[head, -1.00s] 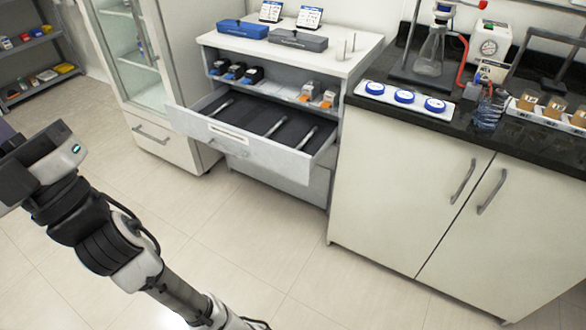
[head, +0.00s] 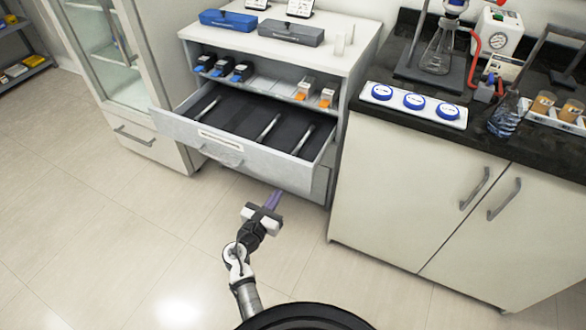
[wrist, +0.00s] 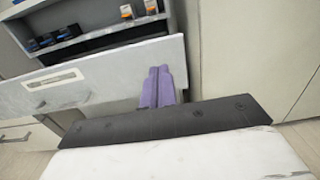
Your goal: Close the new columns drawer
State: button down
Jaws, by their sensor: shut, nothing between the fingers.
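The drawer (head: 228,148) is pulled well out of the white cabinet in the head view. Its front has a label strip and a grey handle (head: 220,155), and dividers lie inside on a dark bottom. In the wrist view the drawer front (wrist: 100,75) fills the middle. My gripper (head: 273,199) is in front of the drawer, toward its right end, and looks lower than the front in the head view. Its purple fingers (wrist: 158,86) are shut together and empty, pointing toward the right part of the drawer front. I cannot tell whether they touch it.
Above the drawer, a shelf (head: 268,86) holds several blue-and-black and orange-and-white items. A blue box (head: 229,20) and a grey box (head: 291,32) stand on the cabinet top. A dark counter (head: 380,115) with glassware is at right. Floor (head: 110,230) is clear at left.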

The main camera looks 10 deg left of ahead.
aim_at(298, 163)
jog(key=p+x, duration=0.1)
jog(key=x, duration=1.1)
jog(key=shift+p, duration=0.4)
jog(key=shift+w, duration=0.1)
